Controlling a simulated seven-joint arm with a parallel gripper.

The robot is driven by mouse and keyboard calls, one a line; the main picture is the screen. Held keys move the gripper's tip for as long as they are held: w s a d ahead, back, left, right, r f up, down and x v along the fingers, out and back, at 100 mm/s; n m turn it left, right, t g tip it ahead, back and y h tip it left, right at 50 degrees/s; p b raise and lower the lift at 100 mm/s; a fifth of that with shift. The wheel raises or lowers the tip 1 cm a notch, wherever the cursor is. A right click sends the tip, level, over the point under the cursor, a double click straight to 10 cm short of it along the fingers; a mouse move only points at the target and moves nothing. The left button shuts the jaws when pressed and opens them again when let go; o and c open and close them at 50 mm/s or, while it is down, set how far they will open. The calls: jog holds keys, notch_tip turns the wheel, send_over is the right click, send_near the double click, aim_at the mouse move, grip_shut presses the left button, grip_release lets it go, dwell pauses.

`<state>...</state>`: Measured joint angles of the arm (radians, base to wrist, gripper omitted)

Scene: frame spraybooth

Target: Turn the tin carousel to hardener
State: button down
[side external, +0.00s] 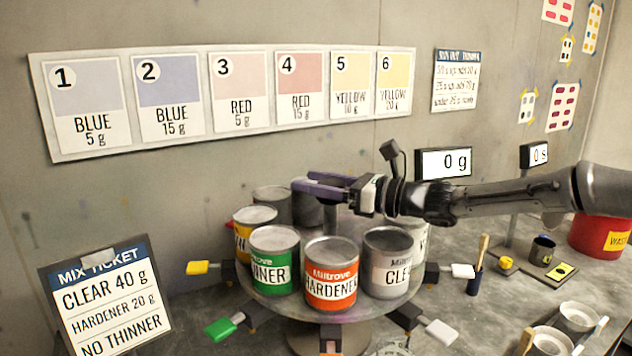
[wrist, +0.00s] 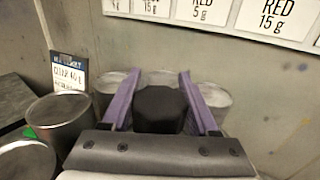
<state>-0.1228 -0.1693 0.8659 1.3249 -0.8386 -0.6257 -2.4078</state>
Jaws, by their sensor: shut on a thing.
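The tin carousel (side external: 300,312) is a round grey turntable carrying several labelled tins. The orange HARDENER tin (side external: 331,275) stands at its front. The green THINNER tin (side external: 275,262) is to its left and the grey CLEAR tin (side external: 388,264) to its right. My gripper (side external: 318,187) reaches in from the right above the carousel's middle. In the wrist view its purple fingers are shut on a dark knob (wrist: 160,108), which appears to be at the carousel's centre. The far tins are partly hidden behind the gripper and the front tins.
Coloured paddles, such as a green one (side external: 223,327), stick out around the carousel. A mix ticket (side external: 106,297) stands at left, reading clear 40 g, hardener 20 g, no thinner. A scale display (side external: 443,163) reads 0 g. A red waste bin (side external: 600,235) and small cups are at right.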

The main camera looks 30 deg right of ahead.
jog(key=shift+s+a+n+g+y, duration=0.2)
jog(key=shift+n+g+y, duration=0.85)
jog(key=shift+g, duration=0.15)
jog(key=shift+s+a+n+g+y, duration=0.15)
jog(key=shift+s+n+g+y, duration=0.05)
jog(key=shift+n+g+y, duration=0.9)
jog(key=shift+s+a+n+g+y, duration=0.2)
jog(key=shift+n+g+y, duration=0.8)
jog(key=shift+g, duration=0.3)
jog(key=shift+c, duration=0.8)
grip_release()
jog(key=v, duration=1.4)
jog(key=shift+w+a, duration=0.1)
